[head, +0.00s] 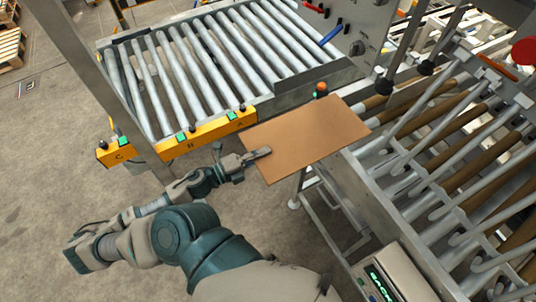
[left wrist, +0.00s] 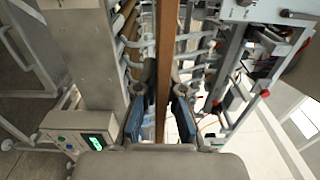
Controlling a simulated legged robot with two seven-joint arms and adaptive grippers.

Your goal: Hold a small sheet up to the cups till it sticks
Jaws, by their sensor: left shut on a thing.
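A flat brown sheet (head: 310,135) is held out in the air, in front of the gap between the two roller conveyors. My left gripper (head: 262,154) is shut on its near left edge. In the left wrist view the sheet (left wrist: 165,60) shows edge-on as a thin brown strip between the two dark finger pads of my left gripper (left wrist: 160,112). Two dark, cup-like ends on rods, one of them a dark cup (head: 427,67), show beyond the sheet to the right. They look apart from the sheet. My right gripper is not in view.
A roller conveyor (head: 190,75) with yellow button boxes (head: 205,133) marked A, B and C lies behind my left arm. Another conveyor with grey and brown rollers (head: 450,150) is at the right. A control box with a green display (head: 385,278) stands at the lower right.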

